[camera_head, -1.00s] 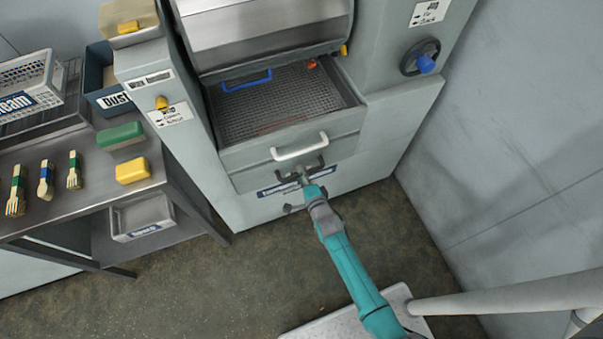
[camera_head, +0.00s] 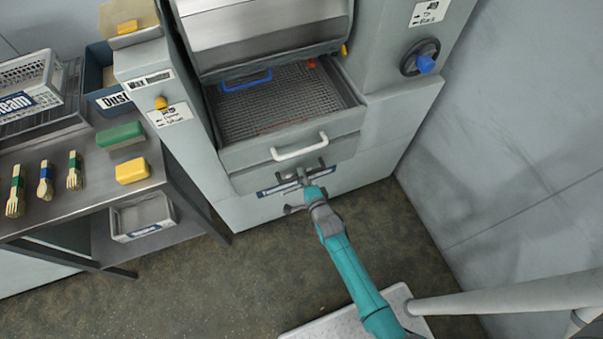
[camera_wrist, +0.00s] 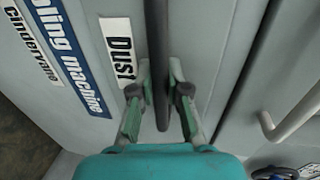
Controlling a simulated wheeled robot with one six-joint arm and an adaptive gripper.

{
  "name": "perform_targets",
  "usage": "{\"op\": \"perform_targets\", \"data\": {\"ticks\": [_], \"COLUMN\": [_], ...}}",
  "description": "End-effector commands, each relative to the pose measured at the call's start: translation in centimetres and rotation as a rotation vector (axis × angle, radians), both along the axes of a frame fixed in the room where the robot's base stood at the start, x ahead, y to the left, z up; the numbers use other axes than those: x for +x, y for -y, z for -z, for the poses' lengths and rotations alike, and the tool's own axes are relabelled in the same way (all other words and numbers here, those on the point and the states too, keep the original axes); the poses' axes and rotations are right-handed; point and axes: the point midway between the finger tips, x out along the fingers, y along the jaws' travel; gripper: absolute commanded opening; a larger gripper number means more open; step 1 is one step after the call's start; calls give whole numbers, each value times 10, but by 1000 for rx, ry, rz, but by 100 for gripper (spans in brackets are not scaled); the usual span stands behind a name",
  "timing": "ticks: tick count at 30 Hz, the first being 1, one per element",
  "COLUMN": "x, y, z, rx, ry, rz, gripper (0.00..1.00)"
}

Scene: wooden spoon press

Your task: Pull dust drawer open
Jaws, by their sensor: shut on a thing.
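The dust drawer (camera_head: 246,183) is the low panel under the white-handled tray in the grey machine. Its dark bar handle (camera_wrist: 161,45) runs between my fingers in the wrist view, beside a white "Dust" label (camera_wrist: 119,48). My gripper (camera_head: 304,177) is shut on this handle; it also shows in the wrist view (camera_wrist: 162,88) with a finger on each side of the bar. The drawer front looks about flush with the machine; I cannot tell whether it stands out slightly. The drawer's inside is hidden.
Above is a mesh tray (camera_head: 275,100) with a white handle (camera_head: 299,147). The floor (camera_head: 230,280) before the machine is clear.

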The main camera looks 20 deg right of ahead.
Motion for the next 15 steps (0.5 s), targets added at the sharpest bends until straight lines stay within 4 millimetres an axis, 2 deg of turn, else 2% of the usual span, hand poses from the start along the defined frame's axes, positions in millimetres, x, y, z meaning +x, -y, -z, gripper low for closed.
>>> {"op": "perform_targets", "data": {"ticks": [8, 15], "x": [-52, -118], "y": [0, 0], "z": [2, 2], "rx": [0, 0], "ry": [-5, -6], "rz": [0, -1], "gripper": [0, 0]}}
